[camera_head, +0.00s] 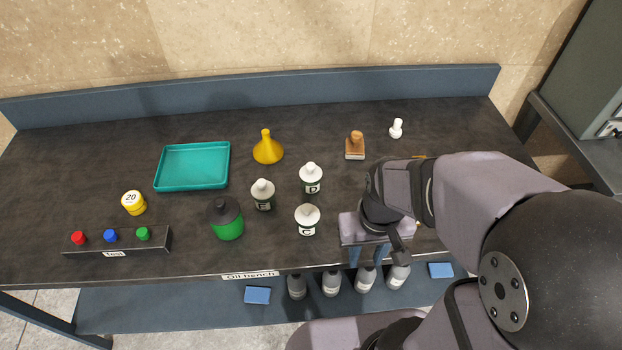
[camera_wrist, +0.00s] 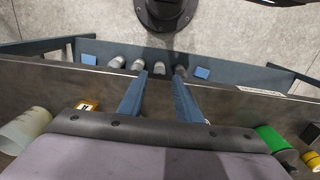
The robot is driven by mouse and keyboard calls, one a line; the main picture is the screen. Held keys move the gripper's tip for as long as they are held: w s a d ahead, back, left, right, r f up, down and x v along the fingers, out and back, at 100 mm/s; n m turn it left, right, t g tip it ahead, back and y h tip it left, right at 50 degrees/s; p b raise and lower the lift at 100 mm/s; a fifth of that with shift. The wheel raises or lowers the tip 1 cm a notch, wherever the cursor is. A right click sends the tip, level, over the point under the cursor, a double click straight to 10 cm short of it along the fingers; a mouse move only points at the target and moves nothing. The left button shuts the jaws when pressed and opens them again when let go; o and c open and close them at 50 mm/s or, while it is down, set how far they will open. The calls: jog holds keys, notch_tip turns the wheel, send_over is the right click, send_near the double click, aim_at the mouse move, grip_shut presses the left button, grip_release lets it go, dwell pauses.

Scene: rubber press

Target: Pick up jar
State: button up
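A green jar with a dark top (camera_head: 228,229) stands upright on the bench, left of the lettered bottles in the head view. I cannot tell for sure that it is the jar meant. A pale translucent container (camera_wrist: 24,128) shows at the left of the wrist view; my arm seems to hide it in the head view. My gripper (camera_head: 367,258) is over the bench's front edge, right of bottle C (camera_head: 307,218) and well apart from the green jar. In the wrist view, my gripper's blue fingers (camera_wrist: 160,80) are spread with nothing between them.
Bottles D (camera_head: 311,178) and E (camera_head: 263,194), a yellow funnel (camera_head: 267,149), a teal tray (camera_head: 192,167), a stamp (camera_head: 355,146) and a button box (camera_head: 117,242) stand on the bench (camera_head: 90,150). Several grey bottles (camera_head: 331,283) and blue blocks (camera_head: 257,295) are on the lower shelf.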

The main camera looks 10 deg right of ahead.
jog(key=o, duration=0.8)
jog(key=shift+a, duration=0.1)
